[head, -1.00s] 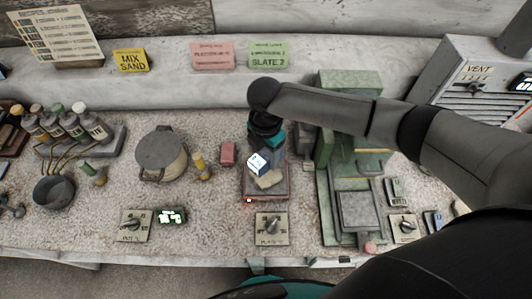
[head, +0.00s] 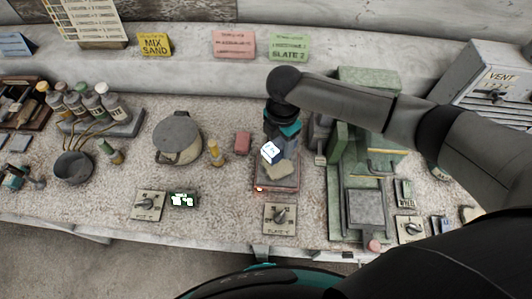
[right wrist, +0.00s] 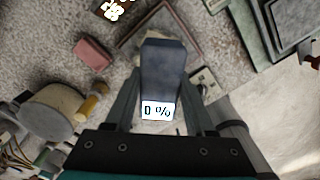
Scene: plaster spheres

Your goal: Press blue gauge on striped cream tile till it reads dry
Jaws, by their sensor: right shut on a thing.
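The blue gauge (head: 279,151) is a dark blue block with a white lit display, held upright in my right gripper (head: 280,138). In the right wrist view the gauge (right wrist: 163,70) sits between both fingers of my right gripper (right wrist: 162,82), and its display reads 0 %. A cream tile (head: 279,171) lies under the gauge on a reddish square plate (head: 275,187) with a small orange light. The gauge hides part of the tile; I cannot make out stripes or whether they touch. My left gripper is out of view.
A dial panel (head: 280,217) stands in front of the plate. A green press (head: 366,203) is close on the right. A red block (head: 242,142), a yellow-topped bottle (head: 215,147) and a lidded pot (head: 178,138) stand to the left.

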